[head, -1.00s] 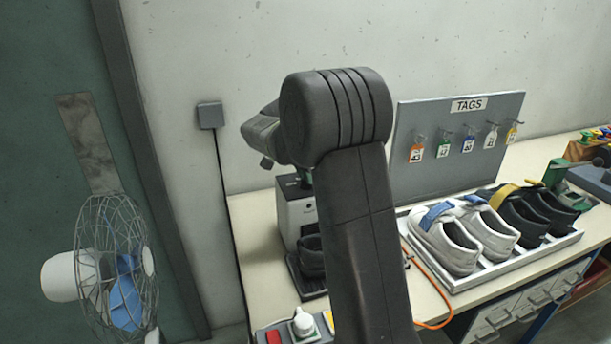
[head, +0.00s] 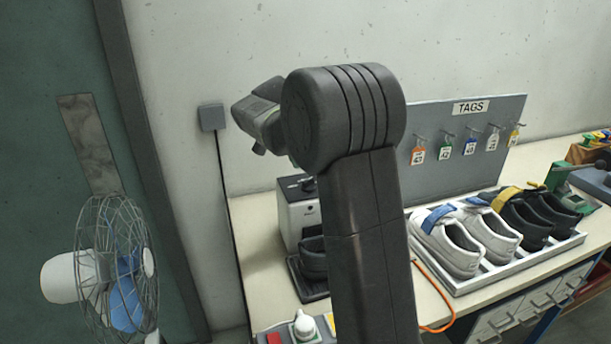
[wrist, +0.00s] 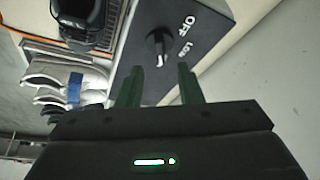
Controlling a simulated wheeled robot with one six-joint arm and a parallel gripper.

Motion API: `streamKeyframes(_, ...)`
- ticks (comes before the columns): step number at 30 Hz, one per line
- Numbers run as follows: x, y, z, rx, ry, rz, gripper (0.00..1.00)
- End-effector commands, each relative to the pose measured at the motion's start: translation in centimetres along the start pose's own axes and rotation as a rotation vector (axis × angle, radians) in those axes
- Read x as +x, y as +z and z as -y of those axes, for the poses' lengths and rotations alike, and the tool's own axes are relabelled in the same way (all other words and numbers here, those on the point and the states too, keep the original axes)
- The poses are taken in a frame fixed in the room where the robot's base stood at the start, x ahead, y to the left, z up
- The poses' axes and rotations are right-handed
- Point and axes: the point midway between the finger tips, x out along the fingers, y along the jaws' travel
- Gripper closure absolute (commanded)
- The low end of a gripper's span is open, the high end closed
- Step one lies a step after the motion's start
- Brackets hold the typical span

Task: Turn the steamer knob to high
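The steamer (head: 298,214) is a pale box with a dark top, standing on the bench left of my arm in the head view. Its knob (wrist: 157,42) is black with a pale pointer mark, on a dark panel in the wrist view. The labels "OFF" and "Low" are printed to its right; no "high" label is readable. The pale mark points toward the bottom of the picture. My gripper (wrist: 160,69) is open, its two green fingers apart and empty. The knob lies beyond the fingertips, roughly centred between them. In the head view my gripper's fingers are not clearly visible.
A tray (head: 540,256) of white and black shoes is on the right. A tag board (head: 452,178) stands behind. A caged fan (head: 118,268) is at left.

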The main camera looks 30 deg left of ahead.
Motion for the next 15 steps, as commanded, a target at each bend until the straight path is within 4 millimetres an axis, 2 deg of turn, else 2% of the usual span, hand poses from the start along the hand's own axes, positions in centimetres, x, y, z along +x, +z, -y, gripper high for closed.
streamKeyframes(1, -1.3, 0.0, 0.1, 0.001, -0.005, -0.002, 0.67)
streamKeyframes(6, -4.9, 0.0, 0.1, 0.001, -0.004, -0.001, 0.67)
streamKeyframes(10, -6.9, 0.0, 0.1, 0.001, -0.003, 0.000, 0.67)
streamKeyframes(15, -8.1, 0.0, 0.0, 0.001, -0.002, 0.000, 0.67)
